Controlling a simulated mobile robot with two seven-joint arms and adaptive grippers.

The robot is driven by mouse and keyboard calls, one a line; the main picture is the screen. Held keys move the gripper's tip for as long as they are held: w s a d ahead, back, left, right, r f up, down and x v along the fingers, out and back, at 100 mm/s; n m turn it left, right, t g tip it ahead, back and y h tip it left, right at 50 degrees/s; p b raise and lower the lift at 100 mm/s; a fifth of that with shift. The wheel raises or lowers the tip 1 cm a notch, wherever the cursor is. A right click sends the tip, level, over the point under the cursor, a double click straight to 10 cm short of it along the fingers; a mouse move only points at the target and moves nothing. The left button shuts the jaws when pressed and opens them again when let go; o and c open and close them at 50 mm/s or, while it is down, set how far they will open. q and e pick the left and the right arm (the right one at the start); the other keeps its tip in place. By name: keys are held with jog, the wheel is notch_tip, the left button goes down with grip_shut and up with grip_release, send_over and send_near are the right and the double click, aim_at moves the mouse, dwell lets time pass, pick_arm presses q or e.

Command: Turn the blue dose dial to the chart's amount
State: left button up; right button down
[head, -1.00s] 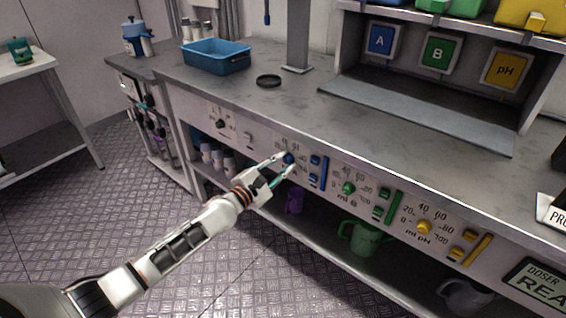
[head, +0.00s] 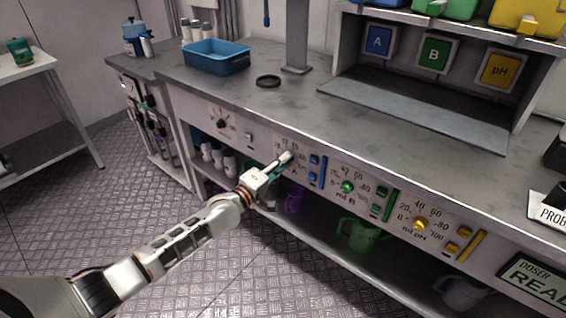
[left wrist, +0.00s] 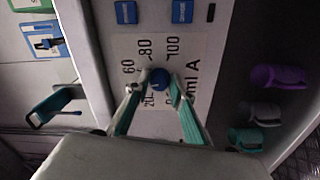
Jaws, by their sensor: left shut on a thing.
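The blue dose dial (left wrist: 160,79) sits on the white scale plate marked ml A in the left wrist view. Its numbers run from 0 to 100, with part hidden by a finger. My left gripper (left wrist: 157,88) has a teal-padded finger on either side of the dial and is shut on it. In the head view my left gripper (head: 287,156) is at the bench's front panel, with its fingers nearly edge-on, and it hides the dial. I cannot tell which number the dial points to. No readable dose chart shows. My right gripper is out of view.
To the right are a green dial (head: 347,187) and a yellow dial (head: 420,224), with buttons and bars beside them. A doser display (head: 540,285) is at lower right. A green jug (head: 359,234) stands on the lower shelf. The floor in front is clear.

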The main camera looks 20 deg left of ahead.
pick_arm(q)
jog(key=m+p, duration=0.1)
jog(key=m, duration=0.5)
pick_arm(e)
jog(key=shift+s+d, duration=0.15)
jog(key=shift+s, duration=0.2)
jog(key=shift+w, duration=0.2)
pick_arm(q)
jog(key=o, duration=1.1)
jog(key=shift+f, duration=0.1)
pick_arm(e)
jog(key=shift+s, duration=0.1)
pick_arm(q)
jog(key=v, duration=1.2)
